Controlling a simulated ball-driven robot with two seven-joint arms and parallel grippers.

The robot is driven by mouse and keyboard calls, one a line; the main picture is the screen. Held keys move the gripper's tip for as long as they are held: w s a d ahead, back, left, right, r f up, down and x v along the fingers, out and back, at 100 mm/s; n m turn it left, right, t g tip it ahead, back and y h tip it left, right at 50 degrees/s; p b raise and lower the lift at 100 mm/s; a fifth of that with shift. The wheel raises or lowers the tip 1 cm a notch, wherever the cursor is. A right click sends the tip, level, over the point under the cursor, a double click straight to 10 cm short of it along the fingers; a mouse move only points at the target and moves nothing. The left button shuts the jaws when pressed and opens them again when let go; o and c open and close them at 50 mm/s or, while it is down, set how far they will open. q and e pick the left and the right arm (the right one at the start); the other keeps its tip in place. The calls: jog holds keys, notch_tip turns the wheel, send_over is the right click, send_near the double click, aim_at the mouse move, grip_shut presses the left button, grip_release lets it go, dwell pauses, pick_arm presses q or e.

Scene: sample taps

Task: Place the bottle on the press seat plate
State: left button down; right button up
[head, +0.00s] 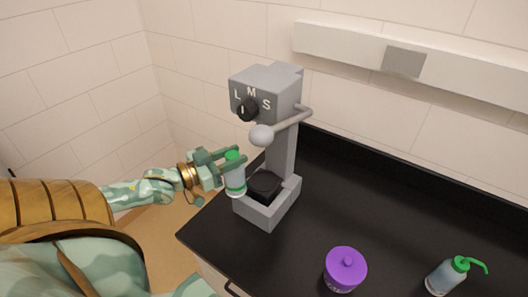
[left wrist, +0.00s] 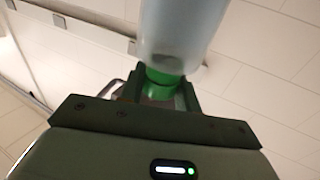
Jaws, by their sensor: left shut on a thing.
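The bottle (head: 235,184), pale with a green cap and a green band, is held upright in my left gripper (head: 232,157). My left gripper is shut on it near the cap. In the left wrist view the bottle (left wrist: 183,28) shows as a translucent body with a green neck between the fingers (left wrist: 163,92). The grey press (head: 268,82) stands on the black counter. Its black seat plate (head: 265,184) lies in the grey base. The bottle is at the left front side of the base, apart from the plate's middle. My right gripper is not in view.
A purple lidded jar (head: 345,270) and a wash bottle with a green spout (head: 447,274) stand on the black counter (head: 370,205) at the front right. The press's lever with a ball knob (head: 262,135) juts out above the base. The counter's middle is clear.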

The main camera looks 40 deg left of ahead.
pick_arm(q)
jog(key=f+b+x, duration=0.1)
jog(key=x, duration=0.8)
jog(key=shift+f, duration=0.25)
jog(key=shift+w+d, duration=0.1)
jog(key=c, duration=1)
grip_release()
jog(key=shift+f, duration=0.1)
jog(key=p+v, duration=0.1)
jog(key=v, duration=1.1)
